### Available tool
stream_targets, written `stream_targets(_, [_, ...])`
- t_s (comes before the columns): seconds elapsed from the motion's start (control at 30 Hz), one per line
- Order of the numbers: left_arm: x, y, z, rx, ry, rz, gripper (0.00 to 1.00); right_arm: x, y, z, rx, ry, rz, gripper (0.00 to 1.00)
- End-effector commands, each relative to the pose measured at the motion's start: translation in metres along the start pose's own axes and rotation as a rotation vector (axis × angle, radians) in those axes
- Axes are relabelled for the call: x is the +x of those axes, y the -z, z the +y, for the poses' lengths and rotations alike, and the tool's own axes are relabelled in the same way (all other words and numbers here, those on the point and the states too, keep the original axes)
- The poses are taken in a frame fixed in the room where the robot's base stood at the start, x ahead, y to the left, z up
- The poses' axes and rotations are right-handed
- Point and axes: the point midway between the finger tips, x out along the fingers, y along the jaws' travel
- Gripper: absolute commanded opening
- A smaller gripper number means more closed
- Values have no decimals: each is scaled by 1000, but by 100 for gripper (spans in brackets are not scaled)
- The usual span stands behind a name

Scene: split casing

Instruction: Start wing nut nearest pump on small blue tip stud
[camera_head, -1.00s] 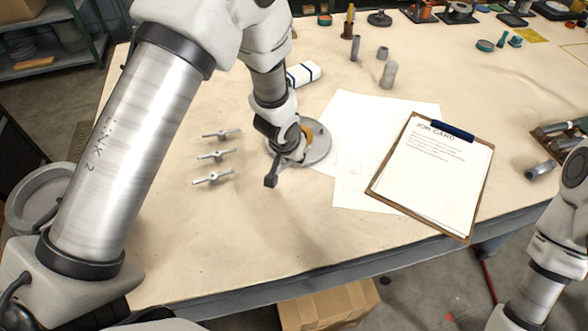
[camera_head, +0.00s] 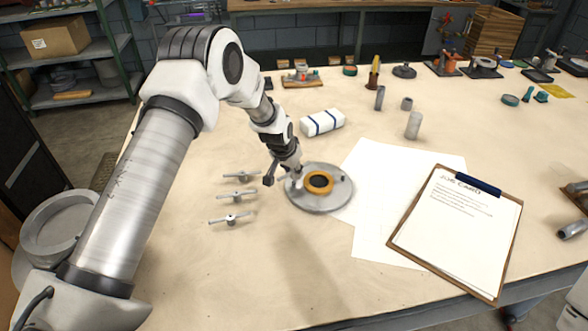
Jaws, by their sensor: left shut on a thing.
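A round grey metal casing (camera_head: 322,203) with an orange ring (camera_head: 319,182) around a dark opening lies on the table, apparently the pump. Small studs stand on its rim; their tip colours are too small to tell. My left gripper (camera_head: 296,180) is low over the casing's left rim. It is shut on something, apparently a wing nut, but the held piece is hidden. My right gripper is out of view.
White paper sheets (camera_head: 375,225) and a clipboard with a job card (camera_head: 455,235) lie right of the casing. A white block with blue bands (camera_head: 322,123) and grey cylinders (camera_head: 413,126) stand behind. The table in front of the casing is clear.

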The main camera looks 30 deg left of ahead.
Motion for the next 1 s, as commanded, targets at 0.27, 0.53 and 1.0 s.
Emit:
stream_targets(0.27, [9, -4, 0, 0, 0, 1, 0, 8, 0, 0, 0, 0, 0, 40])
stream_targets(0.53, [9, -4, 0, -1, 0, 1, 0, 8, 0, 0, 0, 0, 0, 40])
stream_targets(1.0, [8, -4, 0, 0, 2, 0, 0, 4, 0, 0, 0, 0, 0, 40])
